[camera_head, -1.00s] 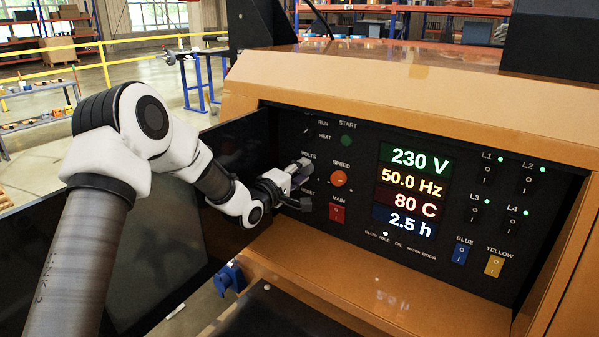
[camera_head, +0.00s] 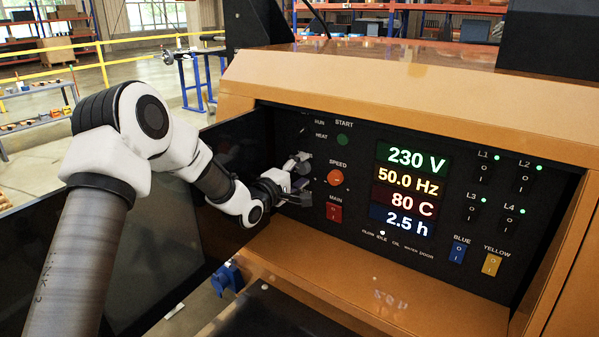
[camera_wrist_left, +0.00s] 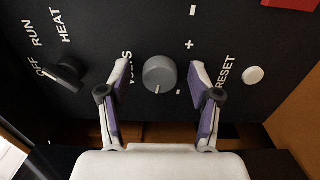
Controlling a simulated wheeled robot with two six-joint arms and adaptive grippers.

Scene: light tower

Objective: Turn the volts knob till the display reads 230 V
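The display (camera_head: 416,158) in the head view reads 230 V on its top green line. The volts knob (camera_wrist_left: 160,74) is a grey round dial with a white mark, seen in the left wrist view. My left gripper (camera_head: 301,180) is at the left side of the panel and hides the knob in the head view. In the left wrist view my left gripper (camera_wrist_left: 161,72) is open, with one purple-padded finger on each side of the knob. Gaps show between the fingers and the knob. My right gripper is in neither view.
The black panel also carries the orange speed knob (camera_head: 335,177), the red main switch (camera_head: 334,212) and the OFF/RUN/HEAT selector (camera_wrist_left: 62,74). The white reset button (camera_wrist_left: 253,75) is beside the right finger. An open dark door (camera_head: 150,250) stands left of the panel.

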